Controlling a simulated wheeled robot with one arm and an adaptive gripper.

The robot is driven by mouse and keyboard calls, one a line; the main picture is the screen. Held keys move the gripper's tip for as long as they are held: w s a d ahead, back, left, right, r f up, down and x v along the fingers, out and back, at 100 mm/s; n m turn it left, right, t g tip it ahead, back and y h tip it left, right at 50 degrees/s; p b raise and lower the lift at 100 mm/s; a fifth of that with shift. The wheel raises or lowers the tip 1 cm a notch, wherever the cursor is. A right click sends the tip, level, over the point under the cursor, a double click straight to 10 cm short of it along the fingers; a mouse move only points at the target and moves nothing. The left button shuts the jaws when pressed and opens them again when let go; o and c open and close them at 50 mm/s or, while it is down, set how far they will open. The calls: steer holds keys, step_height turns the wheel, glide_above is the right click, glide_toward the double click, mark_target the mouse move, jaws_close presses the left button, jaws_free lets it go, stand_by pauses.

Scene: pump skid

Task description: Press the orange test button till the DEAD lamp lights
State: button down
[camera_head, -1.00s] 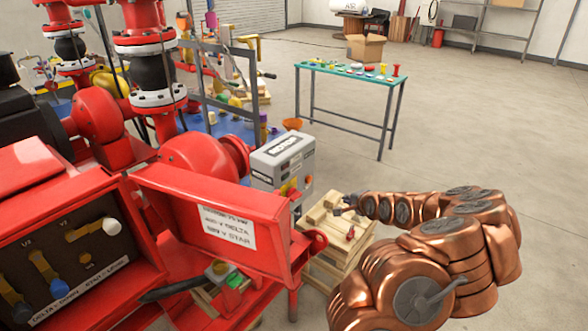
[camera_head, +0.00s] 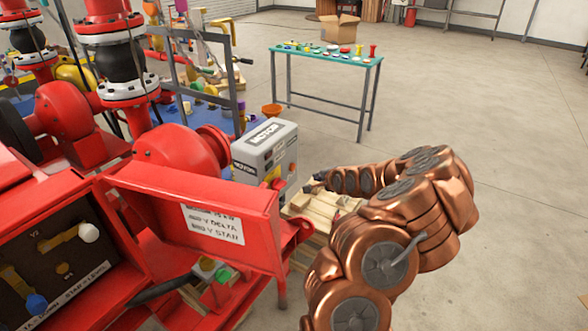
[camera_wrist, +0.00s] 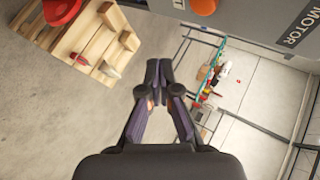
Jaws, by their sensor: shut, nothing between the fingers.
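My gripper (camera_wrist: 158,82) is shut and empty, with its dark fingertips together in the middle of the wrist view. In the head view my gripper (camera_head: 314,184) shows small, just right of the grey MOTOR box (camera_head: 262,147). The same MOTOR box (camera_wrist: 272,22) fills the upper right of the wrist view. A round orange part (camera_wrist: 204,5) is cut off by the top edge, ahead of the fingertips and apart from them; I cannot tell if it is the test button. I cannot make out a DEAD lamp in either view.
The open red terminal box lid (camera_head: 190,215) stands left of my gripper. A wooden pallet stack (camera_head: 322,205) lies below it; the wrist view shows the pallet (camera_wrist: 85,35) with small tools. A teal-topped table (camera_head: 330,56) stands farther back. The floor to the right is clear.

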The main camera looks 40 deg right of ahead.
mark_target(293, 167)
steer(key=w+a, duration=0.1)
steer(key=w, duration=0.5)
steer(key=shift+a, duration=0.4)
steer(key=shift+b, duration=0.3)
stand_by(0.9)
steer(key=shift+w+a+b, duration=0.15)
steer(key=shift+w+b, duration=0.2)
steer(key=shift+w+a+b, duration=0.1)
steer(key=shift+w+b, duration=0.25)
steer(key=shift+w, duration=0.1)
stand_by(0.8)
stand_by(0.4)
steer(key=shift+s+d+b, duration=0.2)
steer(key=shift+s+b, duration=0.4)
steer(key=shift+s, duration=0.2)
steer(key=shift+s, duration=0.1)
